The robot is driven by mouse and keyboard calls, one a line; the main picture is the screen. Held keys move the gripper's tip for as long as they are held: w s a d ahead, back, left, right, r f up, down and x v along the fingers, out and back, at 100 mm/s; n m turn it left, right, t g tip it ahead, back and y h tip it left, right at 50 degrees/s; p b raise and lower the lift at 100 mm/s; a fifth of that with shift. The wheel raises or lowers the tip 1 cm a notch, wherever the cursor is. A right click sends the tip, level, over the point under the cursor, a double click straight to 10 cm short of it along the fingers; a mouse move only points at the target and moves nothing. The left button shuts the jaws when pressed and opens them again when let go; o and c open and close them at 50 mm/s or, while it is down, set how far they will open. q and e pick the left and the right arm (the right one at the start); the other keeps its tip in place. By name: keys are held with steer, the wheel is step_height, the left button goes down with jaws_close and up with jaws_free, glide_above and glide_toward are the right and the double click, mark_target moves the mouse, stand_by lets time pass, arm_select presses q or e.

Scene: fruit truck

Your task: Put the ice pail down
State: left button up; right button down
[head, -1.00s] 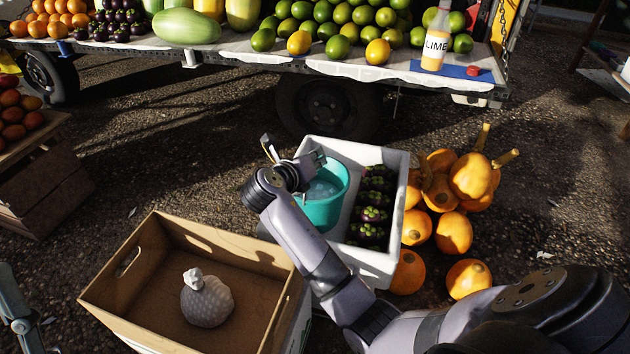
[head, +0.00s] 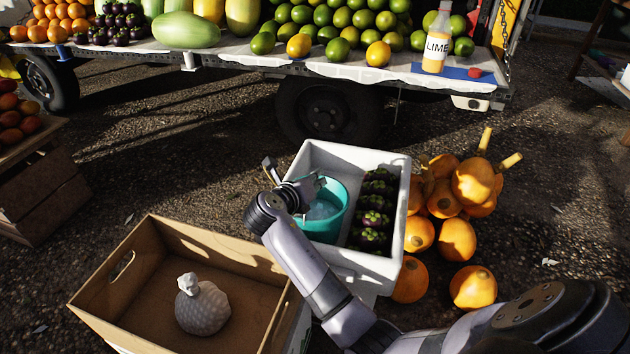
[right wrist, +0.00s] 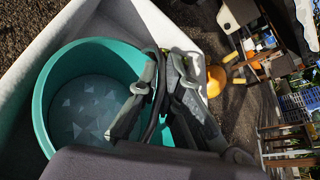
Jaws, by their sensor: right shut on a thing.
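The teal ice pail (head: 331,222), with clear ice in it, is upright inside the white foam box (head: 326,154), in its left half. My left gripper is out of view.
Dark purple fruits (head: 374,218) fill the box's right half. Orange fruits (head: 458,240) lie to its right. A cardboard box (head: 180,225) with a white netted fruit (head: 203,308) stands at the near left. The fruit truck (head: 230,62) is behind.

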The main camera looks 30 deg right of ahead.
steer(key=c, duration=2.2)
jaws_free()
steer(key=o, duration=0.4)
steer(key=shift+o, duration=0.2)
